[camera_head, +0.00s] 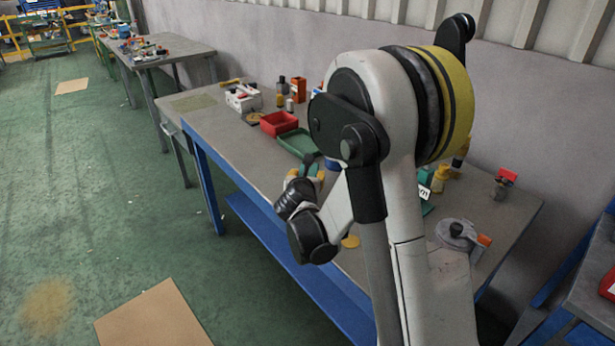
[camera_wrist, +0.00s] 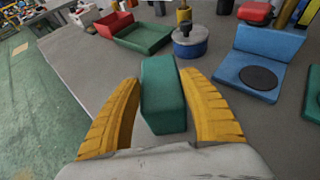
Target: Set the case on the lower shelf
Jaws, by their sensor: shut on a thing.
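The green case (camera_wrist: 163,95) is a box-shaped block between the two yellow fingers of my gripper (camera_wrist: 163,105) in the wrist view. My gripper is shut on its sides. I cannot tell whether its underside touches the bench top. In the head view my gripper (camera_head: 306,172) is over the front edge side of the grey workbench (camera_head: 232,150), partly hidden by my arm; a bit of green shows at the fingers.
A red bin (camera_head: 279,124) and a green tray (camera_head: 298,143) stand on the bench. In the wrist view a round blue-grey thing (camera_wrist: 190,46) and a blue hinged thing with a black disc (camera_wrist: 258,75) lie beyond the case. Green floor in front is open, with a cardboard sheet (camera_head: 152,318).

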